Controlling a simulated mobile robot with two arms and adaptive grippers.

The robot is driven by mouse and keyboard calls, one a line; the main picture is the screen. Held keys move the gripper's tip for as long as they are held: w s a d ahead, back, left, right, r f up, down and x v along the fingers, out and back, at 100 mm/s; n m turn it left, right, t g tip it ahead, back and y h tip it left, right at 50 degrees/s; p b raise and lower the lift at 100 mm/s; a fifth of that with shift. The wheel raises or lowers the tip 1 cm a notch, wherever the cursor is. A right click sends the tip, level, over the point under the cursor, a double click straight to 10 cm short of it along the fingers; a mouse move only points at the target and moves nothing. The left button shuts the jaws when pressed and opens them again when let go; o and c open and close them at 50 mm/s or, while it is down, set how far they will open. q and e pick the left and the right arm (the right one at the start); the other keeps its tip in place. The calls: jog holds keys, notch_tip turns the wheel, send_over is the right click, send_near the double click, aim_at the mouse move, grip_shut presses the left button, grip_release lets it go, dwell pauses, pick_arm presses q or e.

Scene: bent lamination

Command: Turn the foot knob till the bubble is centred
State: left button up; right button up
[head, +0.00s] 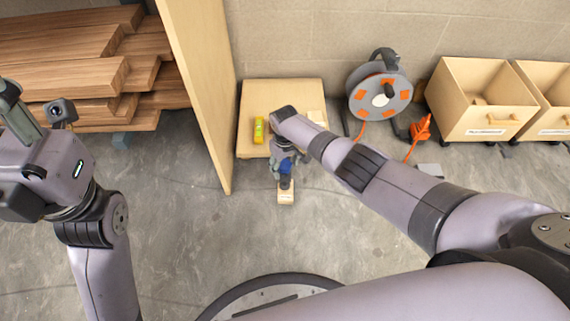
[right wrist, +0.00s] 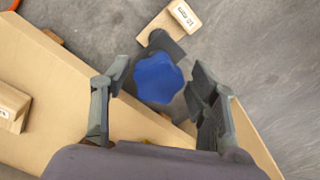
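The blue lobed foot knob (right wrist: 158,78) shows in the right wrist view between the two fingers of my right gripper (right wrist: 157,74). The fingers stand apart, with a gap at the left finger and the right finger very close to the knob. In the head view the knob (head: 286,167) is partly hidden by my right gripper (head: 285,160), at the front edge of the pale wooden board (head: 250,97). A yellow level (head: 259,130) lies on the board; its bubble is too small to read. My left gripper (head: 20,110) is at the far left edge, partly cut off, away from everything.
A small labelled wood block (head: 286,197) is on the floor by the knob. A tall wooden panel (head: 205,90) stands left of the board, with stacked planks (head: 70,80) behind it. A cable reel (head: 380,95) and wooden bins (head: 480,100) stand right. The front floor is clear.

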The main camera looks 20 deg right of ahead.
aim_at(285, 166)
jog(key=shift+o, duration=0.2)
jog(key=shift+r, duration=0.2)
notch_tip(285, 166, up, 12)
jog(key=shift+f, duration=0.15)
dwell(0.4)
jog(key=shift+s, duration=0.1)
dwell(0.3)
